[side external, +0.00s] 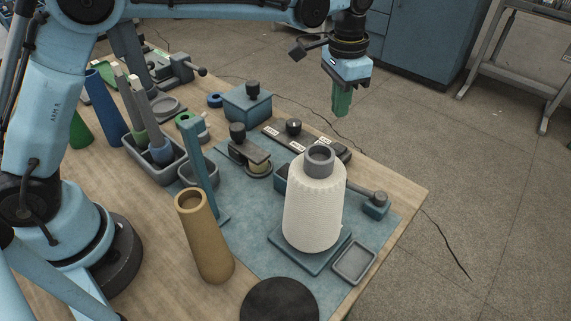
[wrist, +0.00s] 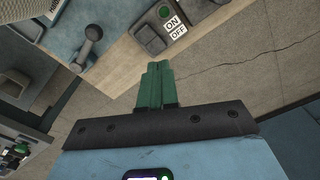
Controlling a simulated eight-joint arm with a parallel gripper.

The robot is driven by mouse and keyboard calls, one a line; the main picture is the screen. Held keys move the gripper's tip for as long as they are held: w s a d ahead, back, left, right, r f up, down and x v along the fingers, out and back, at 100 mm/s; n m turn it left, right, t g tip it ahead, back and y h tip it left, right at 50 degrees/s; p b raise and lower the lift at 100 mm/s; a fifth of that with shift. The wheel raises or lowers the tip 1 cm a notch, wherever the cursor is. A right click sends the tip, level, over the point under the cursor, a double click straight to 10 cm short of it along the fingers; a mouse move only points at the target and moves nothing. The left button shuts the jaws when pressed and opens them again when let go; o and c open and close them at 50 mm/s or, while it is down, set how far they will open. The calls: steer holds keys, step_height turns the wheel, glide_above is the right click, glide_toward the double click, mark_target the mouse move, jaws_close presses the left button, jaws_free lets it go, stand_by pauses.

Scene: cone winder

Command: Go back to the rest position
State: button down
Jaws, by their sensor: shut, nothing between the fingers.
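My gripper (side external: 342,103) hangs at the upper right in the side external view, above and beyond the table's far edge, with its green fingers pointing down. In the wrist view my gripper (wrist: 158,72) shows its two green fingers pressed together with nothing between them. It touches nothing. The white yarn cone (side external: 314,208) stands upright on a blue base (side external: 285,250) on the table, to the left of and below my gripper, well apart from it. Part of the white cone also shows at the upper left of the wrist view (wrist: 18,26).
The winder's switch panel with ON and OFF labels (wrist: 172,28) sits near the table edge. A tan cone (side external: 204,238), a dark round disc (side external: 279,301), a small grey tray (side external: 354,263) and a bin of bobbins (side external: 165,172) stand on the table (side external: 405,190). Open floor lies beyond.

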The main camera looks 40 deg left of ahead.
steer(key=s+a+r+n+t, duration=0.3)
steer(key=s+a+r, duration=0.3)
steer(key=s+a, duration=0.4)
steer(key=s+a+f+n+t, duration=0.2)
steer(key=s+a+f+t, duration=0.1)
steer(key=s, duration=0.6)
steer(key=shift+s+a+f+n+t, duration=0.35)
steer(key=shift+a+f, duration=0.25)
steer(key=shift+a, duration=0.45)
steer(key=c, duration=1.8)
jaws_free()
steer(key=shift+c, duration=0.2)
